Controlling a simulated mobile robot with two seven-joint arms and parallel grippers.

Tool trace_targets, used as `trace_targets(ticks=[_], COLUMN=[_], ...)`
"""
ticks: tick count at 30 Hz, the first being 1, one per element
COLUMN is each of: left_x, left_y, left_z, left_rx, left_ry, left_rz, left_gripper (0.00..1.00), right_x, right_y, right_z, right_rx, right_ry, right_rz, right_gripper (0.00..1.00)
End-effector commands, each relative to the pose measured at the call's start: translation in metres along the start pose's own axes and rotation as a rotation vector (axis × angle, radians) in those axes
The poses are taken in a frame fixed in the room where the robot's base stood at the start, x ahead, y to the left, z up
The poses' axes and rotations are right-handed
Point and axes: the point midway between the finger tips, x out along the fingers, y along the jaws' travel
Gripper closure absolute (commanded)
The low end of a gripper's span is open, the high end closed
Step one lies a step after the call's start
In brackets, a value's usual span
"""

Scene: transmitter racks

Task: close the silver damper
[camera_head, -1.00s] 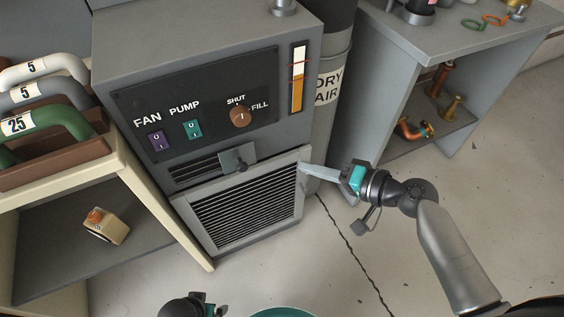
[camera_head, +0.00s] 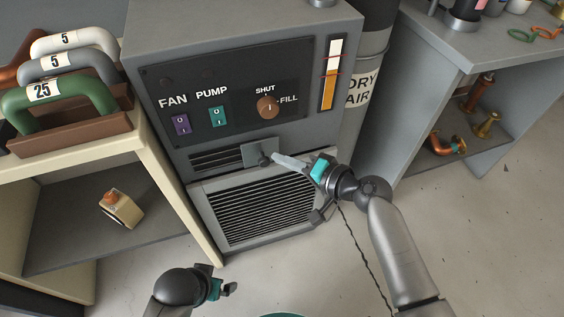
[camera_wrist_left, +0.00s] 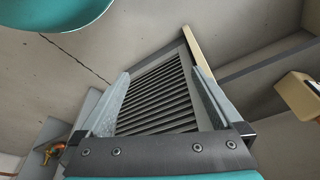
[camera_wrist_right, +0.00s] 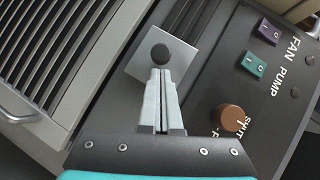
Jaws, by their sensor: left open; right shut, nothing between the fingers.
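The silver damper (camera_head: 252,154) is a small grey plate with a dark round knob, on the front of the grey cabinet (camera_head: 180,60). Dark slots show uncovered to its left. My right gripper (camera_head: 276,159) is shut and empty, its tips at the knob's right side. In the right wrist view the damper plate (camera_wrist_right: 185,58) lies just ahead of the closed fingertips (camera_wrist_right: 160,73), which are very close to the knob; contact cannot be told. My left gripper (camera_head: 228,289) is open and empty, low in front of the cabinet; its wrist view shows the grille (camera_wrist_left: 158,95) between its fingers.
Above the damper are the purple fan switch (camera_head: 181,124), teal pump switch (camera_head: 218,116) and brown shut/fill knob (camera_head: 268,107). A louvred grille (camera_head: 262,210) sits below. A shelf (camera_head: 140,150) with handled weights stands left. A dry air cylinder (camera_head: 365,80) stands right.

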Motion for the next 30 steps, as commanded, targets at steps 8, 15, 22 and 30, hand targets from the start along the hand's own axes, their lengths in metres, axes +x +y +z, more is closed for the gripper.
trace_targets(ticks=[8,15,22,30], left_x=[-0.003,-0.003,0.014,0.036], left_y=[0.0,0.0,0.0,-0.001], left_z=[-0.002,-0.002,0.017,0.039], left_rx=[0.0,0.0,0.001,0.005], left_ry=[0.005,0.005,-0.037,-0.069], left_rz=[-0.001,0.0,0.001,0.0], left_gripper=[0.0,0.0,0.0,0.0], right_x=[0.004,0.005,0.023,0.054], right_y=[0.0,-0.002,-0.019,-0.045], right_z=[0.004,0.006,0.033,0.077], right_rx=[0.0,0.001,0.005,0.004], right_ry=[0.0,-0.001,-0.003,-0.003], right_rz=[0.0,0.0,0.001,0.001], right_gripper=[1.0,1.0,1.0,1.0])
